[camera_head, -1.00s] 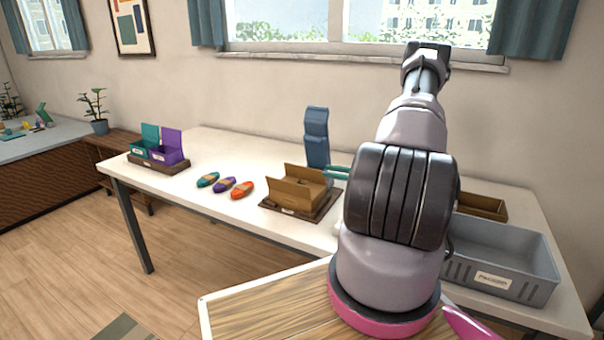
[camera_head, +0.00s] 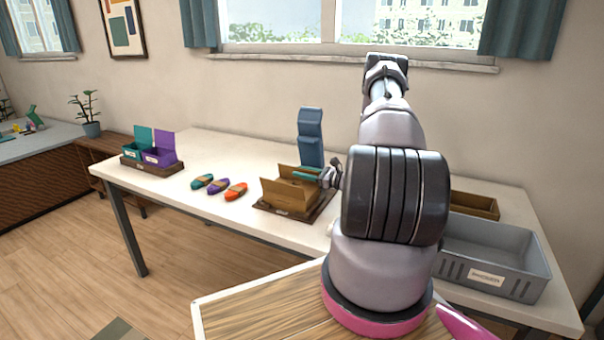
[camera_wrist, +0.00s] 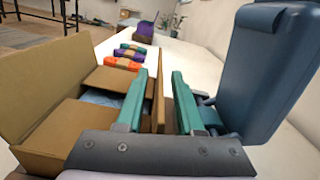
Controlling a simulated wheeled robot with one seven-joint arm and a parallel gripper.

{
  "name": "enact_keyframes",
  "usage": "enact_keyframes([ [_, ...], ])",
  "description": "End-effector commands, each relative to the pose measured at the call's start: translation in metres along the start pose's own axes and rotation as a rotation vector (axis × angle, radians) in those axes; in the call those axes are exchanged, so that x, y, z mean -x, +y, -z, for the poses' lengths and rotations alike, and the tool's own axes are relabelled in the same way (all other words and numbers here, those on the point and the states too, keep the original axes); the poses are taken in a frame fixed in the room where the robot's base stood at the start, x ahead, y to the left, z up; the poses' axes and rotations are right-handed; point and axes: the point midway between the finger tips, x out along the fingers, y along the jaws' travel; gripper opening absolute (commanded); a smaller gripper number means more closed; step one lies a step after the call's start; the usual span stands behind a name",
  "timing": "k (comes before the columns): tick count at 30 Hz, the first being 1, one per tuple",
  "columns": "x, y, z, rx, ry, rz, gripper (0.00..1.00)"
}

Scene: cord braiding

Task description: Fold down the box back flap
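The cardboard box (camera_head: 284,197) stands on a dark base on the white table. Its back flap (camera_wrist: 160,105) stands upright, and its front flap (camera_wrist: 55,85) leans outward. The two end flaps are folded inward, with a gap between them showing something bluish inside. My gripper (camera_wrist: 160,77) has teal fingers, one on each side of the back flap; a gap shows beside the flap, so it is open.
A tall blue device (camera_head: 312,137) stands close behind the box, right beside my gripper in the wrist view. Three cord bundles (camera_head: 219,186) lie left of the box. A grey bin (camera_head: 495,262) and a brown tray (camera_head: 474,205) are at the right.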

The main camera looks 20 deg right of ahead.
Motion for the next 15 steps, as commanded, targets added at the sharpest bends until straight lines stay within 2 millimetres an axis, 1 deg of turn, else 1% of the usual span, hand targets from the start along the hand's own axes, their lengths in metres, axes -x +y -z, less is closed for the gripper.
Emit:
enact_keyframes([
  [8,-0.0017,-0.0001,0.0001,-0.001,0.0,0.001,0.36],
  [11,-0.0016,0.0,0.0001,-0.001,0.0,0.0,0.02],
  [12,-0.0016,0.0,0.0001,-0.001,0.0,0.0,0.0],
  [15,-0.0015,0.0,0.0001,-0.001,0.0,0.0,0.0],
])
